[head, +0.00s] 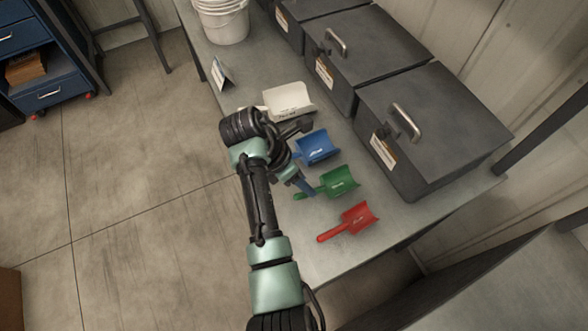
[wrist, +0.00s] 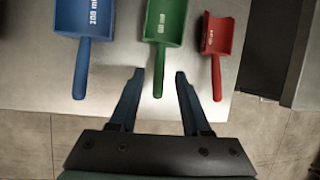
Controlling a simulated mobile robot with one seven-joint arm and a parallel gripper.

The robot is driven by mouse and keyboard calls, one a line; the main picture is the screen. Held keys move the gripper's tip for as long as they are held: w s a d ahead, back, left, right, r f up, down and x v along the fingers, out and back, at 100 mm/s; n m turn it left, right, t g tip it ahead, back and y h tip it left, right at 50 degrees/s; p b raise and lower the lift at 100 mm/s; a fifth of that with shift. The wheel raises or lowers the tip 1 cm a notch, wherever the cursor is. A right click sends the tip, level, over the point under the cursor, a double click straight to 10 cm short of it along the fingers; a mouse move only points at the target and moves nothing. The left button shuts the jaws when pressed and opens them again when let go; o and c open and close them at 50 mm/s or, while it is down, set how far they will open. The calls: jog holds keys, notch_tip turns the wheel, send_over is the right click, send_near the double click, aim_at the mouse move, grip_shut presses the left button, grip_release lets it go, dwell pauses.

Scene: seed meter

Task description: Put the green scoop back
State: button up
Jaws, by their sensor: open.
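The green scoop (head: 335,183) lies on the bench between the blue scoop (head: 315,148) and the red scoop (head: 352,222). In the wrist view the green scoop (wrist: 162,25) has its bowl away from me and its handle pointing toward my gripper (wrist: 157,75). My gripper is open and empty, and the end of the green handle lies in the picture between its two fingertips. Whether the fingers are at the handle's height, I cannot tell. In the head view my arm partly hides the gripper and the blue scoop's handle.
Several grey lidded bins (head: 430,130) with handles and labels stand along the back of the bench (head: 335,270). The blue and red handles flank the fingers.

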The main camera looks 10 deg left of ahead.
jog(key=w+a+r+m+t+y, duration=0.2)
jog(key=w+r+m+t, duration=0.25)
jog(key=r, duration=0.65)
jog(key=w+a+r+m+t+y, duration=0.2)
jog(key=w+a+r+m+t, duration=0.3)
jog(key=r, duration=0.6)
jog(key=w+d+r+m+t+y, duration=0.1)
jog(key=d+r+m+t, duration=0.15)
jog(key=r, duration=0.55)
jog(key=w+d+r+m+t+y, duration=0.1)
jog(key=d+r+m+t, duration=0.15)
jog(key=r, duration=0.55)
jog(key=s+d+r+m+t, duration=0.3)
jog(key=s+r+m+t, duration=0.3)
jog(key=s+r, duration=0.3)
jog(key=s+d+r+m+t+h, duration=0.1)
jog(key=s+d+r+m+t, duration=0.2)
jog(key=s+r, duration=0.6)
notch_tip(320, 180, up, 9)
jog(key=m+t, duration=0.2)
jog(key=m, duration=0.1)
jog(key=shift+s+t, duration=0.35)
jog(key=shift+a, duration=0.15)
